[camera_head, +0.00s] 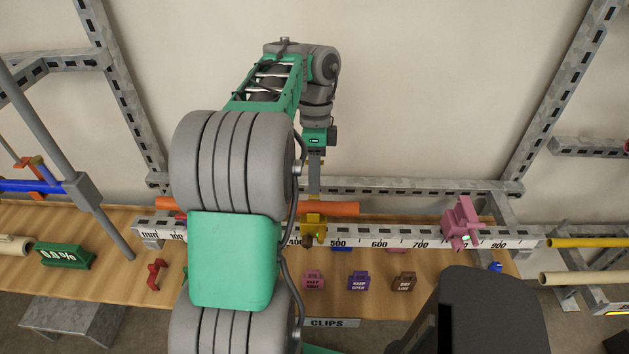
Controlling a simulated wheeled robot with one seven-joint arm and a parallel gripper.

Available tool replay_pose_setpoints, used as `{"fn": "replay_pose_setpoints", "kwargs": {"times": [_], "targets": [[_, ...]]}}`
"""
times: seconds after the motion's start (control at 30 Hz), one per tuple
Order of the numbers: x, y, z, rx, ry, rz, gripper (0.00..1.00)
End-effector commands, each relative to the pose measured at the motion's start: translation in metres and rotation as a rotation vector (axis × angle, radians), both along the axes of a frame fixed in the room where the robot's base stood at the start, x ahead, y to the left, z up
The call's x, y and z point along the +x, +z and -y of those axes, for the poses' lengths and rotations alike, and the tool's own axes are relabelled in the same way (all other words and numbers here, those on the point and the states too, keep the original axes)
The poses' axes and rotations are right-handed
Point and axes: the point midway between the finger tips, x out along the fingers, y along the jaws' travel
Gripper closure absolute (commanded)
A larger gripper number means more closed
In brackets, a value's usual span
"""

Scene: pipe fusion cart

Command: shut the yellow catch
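The yellow catch (313,227) sits on the ruler rail (375,238), just right of the 400 mark, by the orange pipe (335,208). A small dark brown part shows at its lower front. My gripper (314,188) points straight down just above the catch, its tip close to the catch's top. I cannot tell whether they touch. The fingers show as one narrow grey shape, so their opening is unclear. Whether the catch is open or shut is too small to tell.
A pink clamp (461,222) stands on the rail at the right. Pink, purple and brown labelled clips (358,281) lie on the wooden bench in front. A red bracket (156,274) and green display (63,255) are at the left. My arm hides the rail's left-middle part.

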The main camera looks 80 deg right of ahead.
Motion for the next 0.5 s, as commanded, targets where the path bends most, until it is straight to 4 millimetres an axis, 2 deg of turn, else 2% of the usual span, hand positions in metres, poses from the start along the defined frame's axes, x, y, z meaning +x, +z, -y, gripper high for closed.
{"fn": "replay_pose_setpoints", "kwargs": {"times": [0.07, 0.4, 0.5], "targets": [[0.0001, 0.0007, 0.0001, 0.0, 0.0, 0.0, 0.73], [0.0002, 0.0006, 0.0, 0.0, 0.001, 0.0, 1.0], [0.0003, 0.0005, 0.0, 0.0, 0.001, 0.0, 1.0]]}}
